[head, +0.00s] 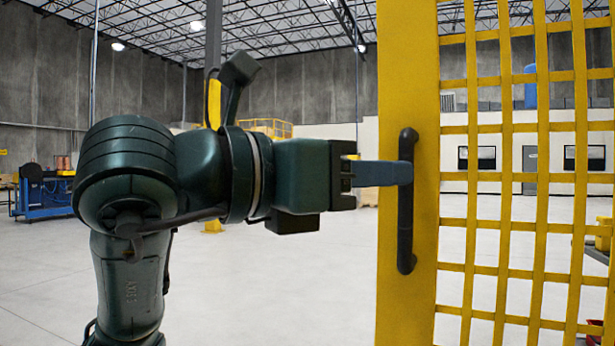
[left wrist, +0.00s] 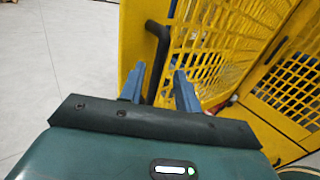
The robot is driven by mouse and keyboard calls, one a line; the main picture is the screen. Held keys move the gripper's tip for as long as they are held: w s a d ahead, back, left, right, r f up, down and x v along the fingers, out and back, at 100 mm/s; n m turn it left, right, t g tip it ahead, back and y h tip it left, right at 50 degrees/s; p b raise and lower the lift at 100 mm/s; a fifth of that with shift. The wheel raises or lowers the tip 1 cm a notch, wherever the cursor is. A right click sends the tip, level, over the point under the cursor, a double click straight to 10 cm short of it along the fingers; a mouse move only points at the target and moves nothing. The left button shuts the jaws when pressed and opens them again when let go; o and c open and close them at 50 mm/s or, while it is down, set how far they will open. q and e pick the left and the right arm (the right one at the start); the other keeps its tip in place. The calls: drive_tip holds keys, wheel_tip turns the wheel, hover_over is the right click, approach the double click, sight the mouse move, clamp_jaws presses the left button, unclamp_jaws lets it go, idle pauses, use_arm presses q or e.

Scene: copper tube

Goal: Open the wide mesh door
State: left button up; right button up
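The yellow mesh door (head: 407,90) fills the right side of the head view, with a solid upright edge panel and a square grid. A black vertical bar handle (head: 405,235) is fixed to that panel. My left gripper (head: 408,173) reaches the handle from the left, its fingers level with the handle's upper half. In the left wrist view, the two blue-grey fingers (left wrist: 159,72) stand apart with the handle (left wrist: 160,40) between them. A gap shows between the handle and the right finger; contact on the left side is unclear. My right gripper is not in view.
More yellow mesh panels (left wrist: 290,85) stand to the right in the left wrist view. Open pale floor (head: 300,290) lies left of the door. A blue machine (head: 45,190) stands far off at the left.

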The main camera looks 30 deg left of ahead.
use_arm(q)
drive_tip(key=v, duration=0.8)
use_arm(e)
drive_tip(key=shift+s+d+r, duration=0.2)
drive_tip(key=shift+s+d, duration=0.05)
use_arm(q)
drive_tip(key=shift+s, duration=0.15)
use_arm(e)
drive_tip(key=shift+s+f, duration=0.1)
